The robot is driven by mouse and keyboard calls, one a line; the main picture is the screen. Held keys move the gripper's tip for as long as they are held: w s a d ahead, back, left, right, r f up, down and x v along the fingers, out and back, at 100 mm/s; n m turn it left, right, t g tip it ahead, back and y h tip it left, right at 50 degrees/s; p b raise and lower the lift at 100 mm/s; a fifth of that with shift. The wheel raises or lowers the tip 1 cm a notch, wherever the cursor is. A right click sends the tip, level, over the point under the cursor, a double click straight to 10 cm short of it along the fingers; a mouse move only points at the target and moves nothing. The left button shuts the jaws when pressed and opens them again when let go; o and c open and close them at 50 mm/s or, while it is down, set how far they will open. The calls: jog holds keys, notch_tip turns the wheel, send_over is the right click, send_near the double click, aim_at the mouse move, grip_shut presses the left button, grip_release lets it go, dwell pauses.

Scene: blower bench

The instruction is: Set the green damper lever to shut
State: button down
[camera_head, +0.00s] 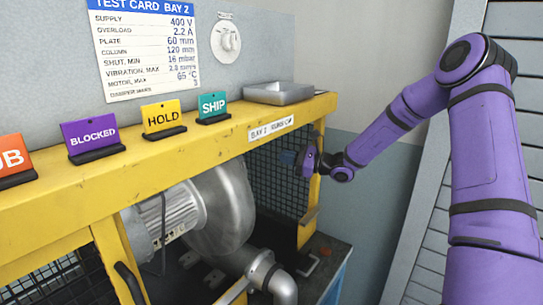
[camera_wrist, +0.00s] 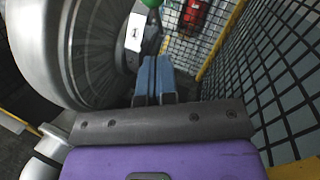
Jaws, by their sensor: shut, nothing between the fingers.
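The green damper lever (camera_wrist: 152,4) shows at the top of the wrist view, with its green knob cut off by the frame edge. It stands just beyond my gripper's fingertips; I cannot tell whether they touch it. A white plate marked 1 (camera_wrist: 134,32) is beside the lever, next to the round grey blower housing (camera_wrist: 75,45). My gripper (camera_wrist: 154,62) is shut and empty, its blue fingers together. The lever is hidden there.
Black mesh guards (camera_head: 270,180) close in the bay, and a tiled or meshed wall (camera_wrist: 265,75) is close on the right in the wrist view. A red object (camera_wrist: 193,16) is behind the lever. The yellow beam (camera_head: 225,145) carries coloured signs and a grey tray (camera_head: 278,93).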

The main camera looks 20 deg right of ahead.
jog(key=v, duration=0.4)
jog(key=a+f+m+t+y, duration=0.4)
jog(key=f+t, duration=0.2)
jog(key=f, duration=0.2)
jog(key=x, duration=1.3)
jog(key=shift+s+r+t, duration=0.2)
jog(key=shift+r+t, duration=0.2)
jog(key=shift+r, duration=0.1)
jog(key=shift+r, duration=0.1)
jog(key=shift+w+a+r+g+h, duration=0.2)
jog(key=shift+w+r, duration=0.1)
jog(key=shift+r, duration=0.25)
jog(key=shift+w+a+r+g+h, duration=0.1)
jog(key=shift+w+a+r+h, duration=0.15)
jog(key=shift+r, duration=0.25)
